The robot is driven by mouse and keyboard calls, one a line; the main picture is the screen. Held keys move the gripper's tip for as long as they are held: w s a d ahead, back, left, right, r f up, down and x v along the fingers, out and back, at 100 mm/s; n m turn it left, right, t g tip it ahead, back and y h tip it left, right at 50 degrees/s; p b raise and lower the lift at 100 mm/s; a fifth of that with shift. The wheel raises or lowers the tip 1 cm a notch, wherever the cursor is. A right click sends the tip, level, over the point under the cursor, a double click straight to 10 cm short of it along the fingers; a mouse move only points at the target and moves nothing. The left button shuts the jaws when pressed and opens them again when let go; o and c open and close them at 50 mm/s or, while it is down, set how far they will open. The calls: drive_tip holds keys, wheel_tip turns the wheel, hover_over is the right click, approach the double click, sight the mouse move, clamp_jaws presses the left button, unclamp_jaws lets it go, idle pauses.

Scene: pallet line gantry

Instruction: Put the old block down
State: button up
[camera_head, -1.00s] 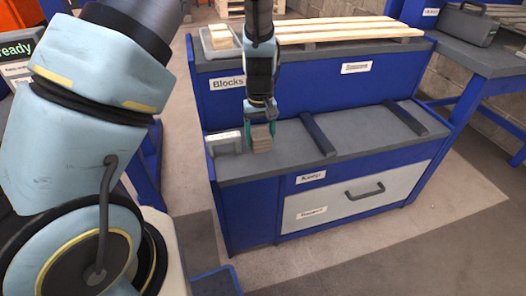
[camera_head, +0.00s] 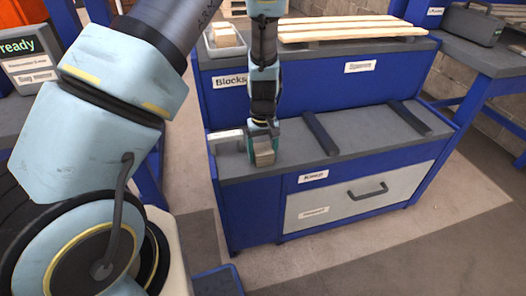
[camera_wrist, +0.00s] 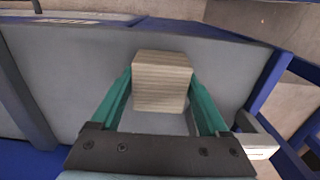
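The old block (camera_head: 264,157) is a small worn, brownish-grey wooden block with a grained face. My gripper (camera_head: 263,140) points down over the lower grey shelf (camera_head: 365,132) of the blue bench, near its left front end. Its teal fingers are on both sides of the block, and in the wrist view the block (camera_wrist: 162,82) sits between the fingertips, apparently held. The "Keep" label (camera_head: 313,176) is on the front edge below the shelf. I cannot tell whether the block's underside touches the shelf.
A small grey box with a white label (camera_head: 226,137) stands left of my gripper. Dark rails (camera_head: 321,134) cross the shelf to the right. A tray marked Blocks (camera_head: 225,42) holds a block on the upper level, beside pale slats (camera_head: 350,29). A drawer (camera_head: 345,198) is below.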

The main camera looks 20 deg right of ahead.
sight(263, 148)
drive_tip(key=shift+o, duration=1.4)
drive_tip(key=shift+r, duration=0.1)
wheel_tip(263, 148, up, 12)
drive_tip(key=p, duration=0.1)
drive_tip(key=s+a+r, duration=0.1)
drive_tip(key=a+r, duration=0.2)
drive_tip(key=a, duration=0.7)
drive_tip(key=s+a+r+t, duration=0.1)
drive_tip(key=a+r, duration=0.3)
drive_tip(key=a, duration=0.6)
drive_tip(key=s+a+r, duration=0.2)
drive_tip(key=a+r, duration=0.1)
drive_tip(key=a, duration=0.7)
drive_tip(key=shift+r+t, duration=0.3)
drive_tip(key=shift+r, duration=0.05)
drive_tip(key=shift+a, duration=0.1)
